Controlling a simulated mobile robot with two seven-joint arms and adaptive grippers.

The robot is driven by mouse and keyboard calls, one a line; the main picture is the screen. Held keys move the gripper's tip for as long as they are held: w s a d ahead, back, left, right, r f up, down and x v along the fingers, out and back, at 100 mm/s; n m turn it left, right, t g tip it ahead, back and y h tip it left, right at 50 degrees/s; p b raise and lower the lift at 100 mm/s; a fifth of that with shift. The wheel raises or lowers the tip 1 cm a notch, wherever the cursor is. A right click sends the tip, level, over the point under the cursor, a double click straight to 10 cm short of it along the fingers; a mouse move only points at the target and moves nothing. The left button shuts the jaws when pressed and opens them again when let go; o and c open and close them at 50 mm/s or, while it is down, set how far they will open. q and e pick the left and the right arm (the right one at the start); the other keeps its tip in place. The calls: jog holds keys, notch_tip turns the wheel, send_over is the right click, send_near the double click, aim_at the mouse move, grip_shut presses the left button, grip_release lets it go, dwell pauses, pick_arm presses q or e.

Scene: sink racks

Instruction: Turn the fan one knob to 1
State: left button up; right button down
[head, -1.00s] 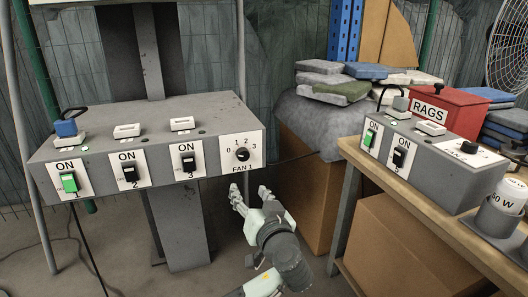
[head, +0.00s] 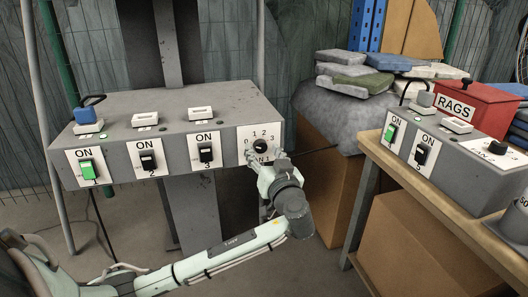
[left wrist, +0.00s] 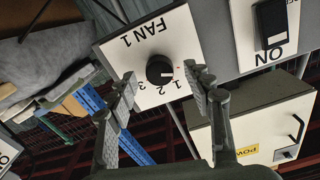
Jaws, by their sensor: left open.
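The fan one knob (head: 260,145) is a round black dial on a white plate (head: 273,133) marked FAN 1 and 0 to 3, at the right end of the grey switch box. In the left wrist view the knob (left wrist: 159,69) appears upside down, its pale mark toward the right finger. The 0 is hidden there; 1, 2 and 3 show. My left gripper (head: 265,158) is just below and in front of the knob, open. In the left wrist view its fingertips (left wrist: 161,76) lie either side of the knob; contact cannot be told. My right gripper is not in view.
Switches 1 to 3 (head: 148,160) sit left of the knob on the same box. A wooden table (head: 375,150) at the right carries another switch box (head: 450,160) with a FAN 2 dial and a red RAGS box (head: 470,108). Cardboard boxes stand below.

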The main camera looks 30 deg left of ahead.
pick_arm(q)
jog(key=shift+c, duration=0.6)
jog(key=c, duration=1)
jog(key=shift+c, duration=0.2)
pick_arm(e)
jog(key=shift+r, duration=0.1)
pick_arm(q)
jog(key=shift+m, duration=0.4)
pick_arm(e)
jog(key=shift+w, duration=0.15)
pick_arm(q)
jog(key=shift+m+p, duration=0.35)
jog(key=shift+m, duration=0.35)
jog(key=m+p, duration=0.3)
jog(key=m, duration=0.2)
jog(key=shift+m, duration=0.3)
jog(key=shift+m+p, duration=0.45)
jog(key=shift+m, duration=0.15)
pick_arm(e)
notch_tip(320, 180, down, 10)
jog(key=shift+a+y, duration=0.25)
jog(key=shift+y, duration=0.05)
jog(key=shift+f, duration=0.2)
